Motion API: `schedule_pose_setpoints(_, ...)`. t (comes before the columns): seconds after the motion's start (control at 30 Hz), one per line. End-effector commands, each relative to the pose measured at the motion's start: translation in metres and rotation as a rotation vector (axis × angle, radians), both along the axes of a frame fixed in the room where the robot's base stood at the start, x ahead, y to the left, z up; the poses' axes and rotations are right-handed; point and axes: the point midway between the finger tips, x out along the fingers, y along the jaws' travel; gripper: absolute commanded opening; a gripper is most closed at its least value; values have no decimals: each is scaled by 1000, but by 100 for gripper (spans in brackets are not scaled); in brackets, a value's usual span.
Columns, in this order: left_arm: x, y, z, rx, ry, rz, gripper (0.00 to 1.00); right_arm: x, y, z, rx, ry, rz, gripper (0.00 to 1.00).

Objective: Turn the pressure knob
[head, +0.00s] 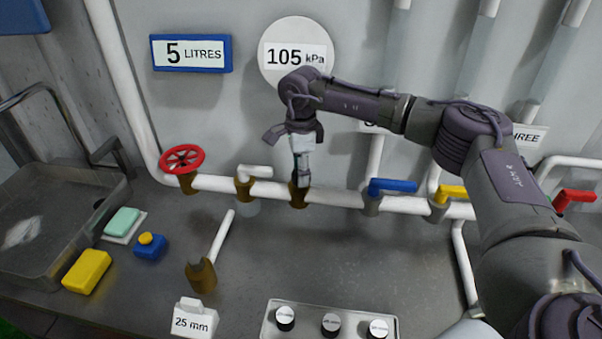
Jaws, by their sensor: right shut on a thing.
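My right gripper (303,178) points down at the horizontal white pipe, below the round gauge reading 105 kPa (296,55). It is shut on the pressure knob, which its fingers hide. The brass fitting (298,197) under the knob shows just below the fingertips. How far the knob is turned cannot be seen. My left gripper is not in view.
A red handwheel (183,158) and a white-handled valve (254,172) stand left of my gripper. Blue (393,186), yellow (452,193) and red (576,198) levers stand right. A sink (60,215), sponges and a three-knob panel (331,323) are nearer.

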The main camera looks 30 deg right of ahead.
Motion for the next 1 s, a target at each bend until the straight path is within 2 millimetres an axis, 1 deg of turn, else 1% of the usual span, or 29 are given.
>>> schedule_pose_setpoints(0.3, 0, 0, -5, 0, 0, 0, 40, 1, 0, 2, 1, -6, 81, 14)
schedule_pose_setpoints(0.73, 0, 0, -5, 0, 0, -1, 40, 1, 0, 2, 1, -6, 88, 14)
schedule_pose_setpoints(0.77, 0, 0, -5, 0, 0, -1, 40, 1, 0, 2, 1, -6, 88, 52)
schedule_pose_setpoints(0.8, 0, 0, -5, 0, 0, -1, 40, 1, 0, 2, 1, -6, 88, 59)
schedule_pose_setpoints(0.9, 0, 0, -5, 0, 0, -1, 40, 1, 0, 2, 2, -5, 88, 74)
schedule_pose_setpoints(1.0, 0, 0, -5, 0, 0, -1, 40, 1, 0, 1, 1, -3, 88, 74)
